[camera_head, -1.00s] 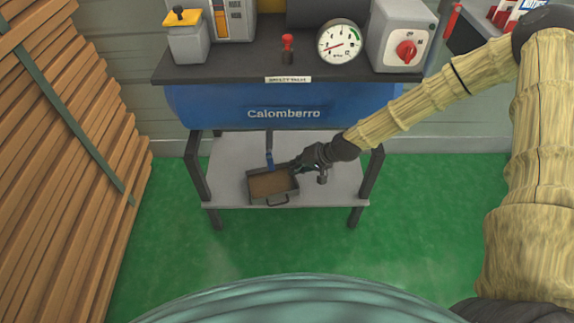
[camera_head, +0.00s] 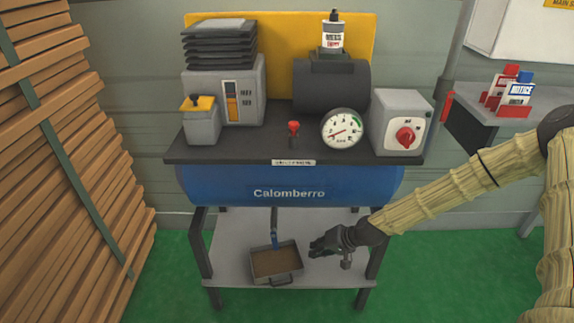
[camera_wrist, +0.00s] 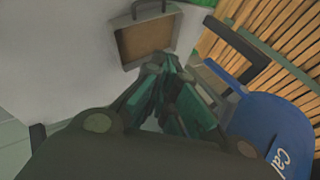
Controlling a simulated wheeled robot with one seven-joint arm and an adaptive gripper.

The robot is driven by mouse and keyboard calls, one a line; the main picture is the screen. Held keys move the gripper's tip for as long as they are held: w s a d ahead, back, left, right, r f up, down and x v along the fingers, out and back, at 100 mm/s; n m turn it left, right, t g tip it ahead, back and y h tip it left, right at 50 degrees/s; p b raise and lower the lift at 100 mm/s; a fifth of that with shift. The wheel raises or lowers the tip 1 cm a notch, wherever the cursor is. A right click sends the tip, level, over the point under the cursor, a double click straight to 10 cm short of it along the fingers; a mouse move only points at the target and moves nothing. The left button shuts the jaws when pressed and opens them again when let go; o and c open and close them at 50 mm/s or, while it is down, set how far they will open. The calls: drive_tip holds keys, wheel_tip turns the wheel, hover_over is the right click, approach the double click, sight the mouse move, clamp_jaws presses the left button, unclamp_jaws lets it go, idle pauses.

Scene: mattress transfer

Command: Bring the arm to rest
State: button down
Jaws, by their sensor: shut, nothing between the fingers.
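My gripper (camera_head: 318,249) is dark and shut with nothing in it. It hangs over the lower shelf of the compressor stand, a short way to the right of a small tray. In the wrist view my gripper's fingers (camera_wrist: 170,95) are close together, with the tray beyond them. My arm, in a pale yellow sleeve, reaches in from the right.
Stacked wooden slats (camera_head: 60,180) stand at left. A side table (camera_head: 480,130) is at right. Green floor is clear in front.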

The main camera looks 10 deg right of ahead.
drive_tip(key=s+a+f+g+h, duration=0.1)
drive_tip(key=s+f, duration=0.3)
drive_tip(key=s, duration=0.4)
drive_tip(key=s+a+f+n+g+h, duration=0.1)
drive_tip(key=s+f+g, duration=0.15)
drive_tip(key=s, duration=0.55)
drive_tip(key=s+a+f+h, duration=0.1)
drive_tip(key=s+a+f, duration=0.1)
drive_tip(key=s+f, duration=0.5)
drive_tip(key=s+d+r+n+g+h, duration=0.1)
drive_tip(key=s+d+h, duration=0.15)
drive_tip(key=s, duration=0.45)
drive_tip(key=s+d+r+n+h, duration=0.1)
drive_tip(key=s+d+r, duration=0.1)
drive_tip(key=s+d, duration=0.35)
wheel_tip(320, 180, up, 17)
drive_tip(key=s+a+p, duration=0.1)
drive_tip(key=p, duration=1.6)
drive_tip(key=shift+s, duration=0.15)
drive_tip(key=shift+f, duration=0.15)
